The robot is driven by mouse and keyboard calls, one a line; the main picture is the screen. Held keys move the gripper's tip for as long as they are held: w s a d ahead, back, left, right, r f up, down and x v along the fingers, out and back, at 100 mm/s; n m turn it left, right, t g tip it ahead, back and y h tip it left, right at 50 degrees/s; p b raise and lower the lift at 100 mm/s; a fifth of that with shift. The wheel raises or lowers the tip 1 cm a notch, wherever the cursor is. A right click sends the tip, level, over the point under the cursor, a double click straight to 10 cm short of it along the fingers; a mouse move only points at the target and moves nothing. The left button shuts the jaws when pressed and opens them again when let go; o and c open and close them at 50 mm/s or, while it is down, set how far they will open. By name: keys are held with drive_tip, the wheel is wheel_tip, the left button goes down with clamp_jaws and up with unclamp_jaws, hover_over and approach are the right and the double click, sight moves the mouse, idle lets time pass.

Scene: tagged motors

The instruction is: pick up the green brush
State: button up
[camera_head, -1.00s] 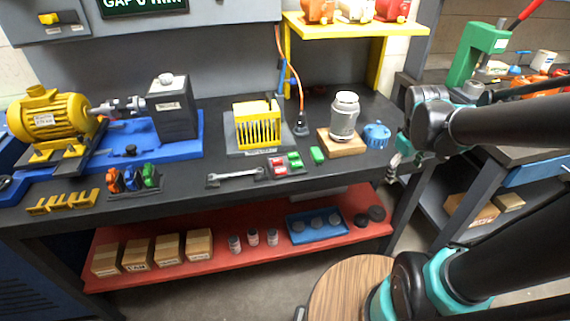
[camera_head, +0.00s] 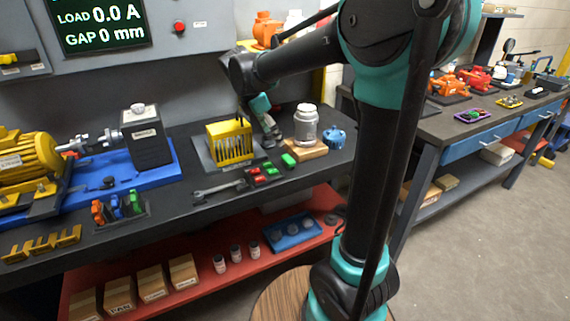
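A small green block (camera_head: 288,160), which looks like the green brush, lies on the dark workbench (camera_head: 180,217) just right of a small tray (camera_head: 247,184) of red and green pieces. Other green pieces (camera_head: 267,166) sit in that tray, so I cannot be sure which one is the brush. My gripper (camera_head: 272,140) hangs from my arm above the bench, between the yellow slotted rack and the silver canister, behind the green block in the picture. It looks apart from the block. Its fingers are small and dark, and their opening is unclear.
The yellow rack (camera_head: 229,141) stands left of my gripper. The silver canister (camera_head: 306,125) on a wooden block and a blue round part (camera_head: 334,138) stand to the right. A wrench (camera_head: 217,187) lies left of the tray.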

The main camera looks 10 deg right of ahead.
hover_over(288, 158)
drive_tip(key=s+a, duration=0.1)
drive_tip(key=a, duration=0.2)
wheel_tip(288, 158, down, 6)
drive_tip(key=shift+s+r, duration=0.1)
drive_tip(key=shift+s, duration=0.05)
drive_tip(key=shift+d+x, duration=0.15)
drive_tip(key=shift+x, duration=1.2)
drive_tip(key=shift+d+x, duration=0.15)
drive_tip(key=shift+x, duration=1.2)
drive_tip(key=shift+r, duration=0.15)
drive_tip(key=c, duration=1.3)
drive_tip(key=shift+o, duration=0.2)
drive_tip(key=shift+r, duration=0.1)
wheel_tip(288, 158, up, 20)
